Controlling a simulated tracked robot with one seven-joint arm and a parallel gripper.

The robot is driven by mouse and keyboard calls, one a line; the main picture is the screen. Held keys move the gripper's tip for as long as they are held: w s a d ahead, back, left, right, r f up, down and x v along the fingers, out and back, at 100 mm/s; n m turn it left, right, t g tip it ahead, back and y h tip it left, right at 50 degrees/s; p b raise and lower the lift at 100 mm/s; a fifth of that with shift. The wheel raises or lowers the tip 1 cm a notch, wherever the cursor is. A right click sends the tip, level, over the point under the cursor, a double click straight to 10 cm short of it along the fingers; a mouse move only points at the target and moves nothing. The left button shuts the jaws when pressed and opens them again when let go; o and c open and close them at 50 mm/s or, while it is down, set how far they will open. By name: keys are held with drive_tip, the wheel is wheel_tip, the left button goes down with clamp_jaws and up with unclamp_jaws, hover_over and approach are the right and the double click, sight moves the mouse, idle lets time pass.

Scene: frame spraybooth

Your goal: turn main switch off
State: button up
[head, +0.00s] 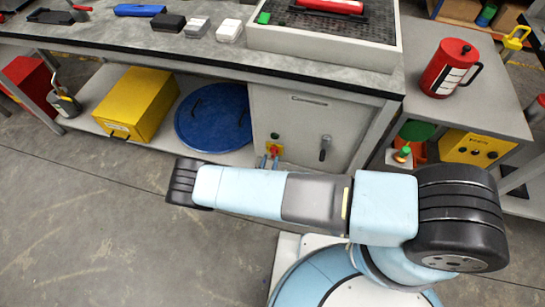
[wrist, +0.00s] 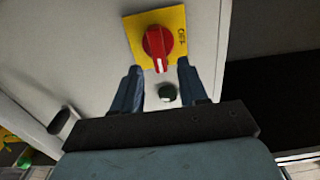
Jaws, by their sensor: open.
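The main switch is a red rotary knob (wrist: 157,42) on a yellow plate (wrist: 175,20), fixed to a grey cabinet front. A white mark on the knob points down in the wrist view, towards a dark green button. Lettering that looks like "OFF" stands at the plate's right side there. My gripper (wrist: 159,67) is open, its two blue-grey fingers to either side of the knob's lower end and seemingly short of it. In the head view the yellow plate (head: 277,148) shows just above the fingertips (head: 268,161); my arm hides the rest of the gripper.
The green button (wrist: 167,93) lies between the fingers in the wrist view. A dark handle (head: 325,148) sticks out from the cabinet (head: 300,115) to the right of the switch. A blue round lid (head: 213,117) and a yellow box (head: 138,103) stand on the shelf to the left.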

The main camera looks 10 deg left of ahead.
sight(274, 152)
drive_tip(key=shift+w+d, duration=0.1)
drive_tip(key=shift+w, duration=1.25)
clamp_jaws()
drive_tip(key=shift+d, duration=0.15)
